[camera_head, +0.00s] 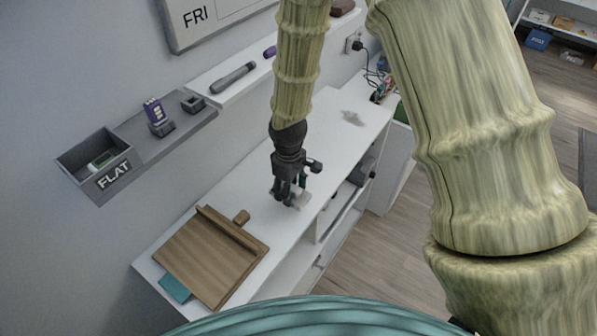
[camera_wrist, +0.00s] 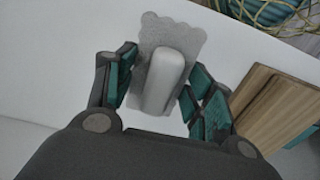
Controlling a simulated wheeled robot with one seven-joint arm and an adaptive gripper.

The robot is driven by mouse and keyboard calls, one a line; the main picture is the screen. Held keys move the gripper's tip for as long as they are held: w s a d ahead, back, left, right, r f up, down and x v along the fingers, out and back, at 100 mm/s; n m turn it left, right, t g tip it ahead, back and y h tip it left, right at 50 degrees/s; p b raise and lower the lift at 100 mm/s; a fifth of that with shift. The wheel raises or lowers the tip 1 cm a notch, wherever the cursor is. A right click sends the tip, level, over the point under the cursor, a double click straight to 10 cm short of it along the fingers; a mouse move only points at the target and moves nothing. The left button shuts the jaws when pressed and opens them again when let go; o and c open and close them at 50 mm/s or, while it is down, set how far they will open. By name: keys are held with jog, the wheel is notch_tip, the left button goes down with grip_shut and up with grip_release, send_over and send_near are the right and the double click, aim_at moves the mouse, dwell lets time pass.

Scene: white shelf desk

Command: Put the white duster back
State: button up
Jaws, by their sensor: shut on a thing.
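The white duster (camera_wrist: 166,78) has a pale block-like handle on a grey pad with a wavy edge. Whether the pad touches the desktop cannot be told.
A brown wooden clipboard-like board (camera_head: 210,255) lies on the desk (camera_head: 247,202) at the front left. A grey smudge (camera_head: 353,118) marks the desktop further back. A wall shelf (camera_head: 170,130) holds a FLAT tray (camera_head: 97,160) and small items. A white ledge (camera_head: 222,92) carries a dark handle.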

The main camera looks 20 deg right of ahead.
jog(key=w+d, duration=0.1)
jog(key=w, duration=0.1)
jog(key=w+d+p, duration=0.1)
jog(key=w+d, duration=0.1)
jog(key=w, duration=0.1)
jog(key=w+d+f+p, duration=0.1)
jog(key=w+d, duration=0.1)
jog(key=shift+w, duration=0.15)
jog(key=shift+s+a+f+p, duration=0.1)
jog(key=shift+s+f+p, duration=0.1)
jog(key=shift+p, duration=0.3)
jog(key=shift+w+f+p, duration=0.1)
jog(key=shift+f+p, duration=0.55)
jog(key=shift+f, duration=0.85)
jog(key=o, duration=0.9)
jog(key=shift+r, duration=0.1)
jog(key=shift+r+b, duration=2.05)
jog(key=shift+r, duration=3.9)
